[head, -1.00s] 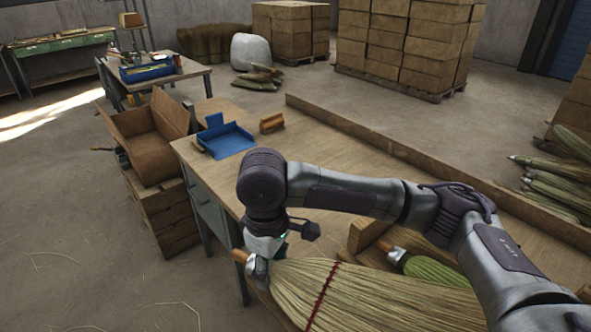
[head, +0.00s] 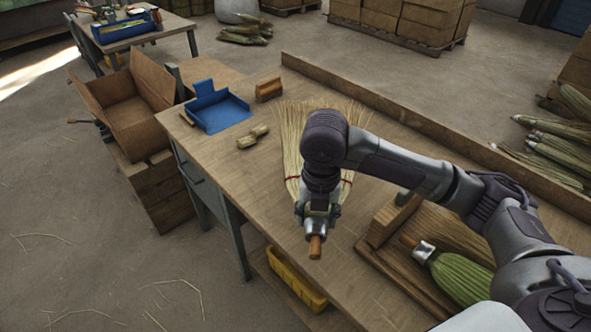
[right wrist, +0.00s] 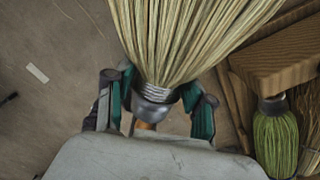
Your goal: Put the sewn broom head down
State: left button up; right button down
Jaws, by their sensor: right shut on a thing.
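My right gripper (head: 318,208) is shut on the sewn broom head (head: 287,128) at its metal collar, with the orange-brown wooden stub sticking out toward me. The straw fans away over the workbench (head: 385,150), and red stitching shows on both sides of my wrist, which hides the middle. I cannot tell whether the straw touches the bench top. In the right wrist view the two fingers (right wrist: 156,105) close around the collar, and the straw of the broom head (right wrist: 180,35) spreads upward. My left gripper is not in view.
A wooden rack with a green broom head (head: 462,274) is at the bench's right. A raised ledge (head: 420,125) bounds the far side. A yellow bin (head: 295,280) is below.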

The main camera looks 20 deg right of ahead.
jog(key=shift+w+d+f, duration=0.1)
jog(key=shift+w, duration=0.05)
jog(key=w+f, duration=0.2)
jog(key=w, duration=0.1)
jog(key=w+f, duration=0.2)
jog(key=w, duration=0.2)
jog(key=w+f, duration=0.2)
jog(key=w, duration=0.2)
jog(key=shift+d+f+p, duration=0.25)
jog(key=shift+d+p, duration=0.1)
jog(key=shift+d, duration=0.05)
jog(key=shift+f+p, duration=0.3)
jog(key=shift+f, duration=1.85)
jog(key=shift+c, duration=2.1)
grip_release()
jog(key=shift+s, duration=0.1)
jog(key=r, duration=1.2)
jog(key=shift+s+r+b, duration=0.1)
jog(key=shift+s+b, duration=0.1)
jog(key=shift+b, duration=0.15)
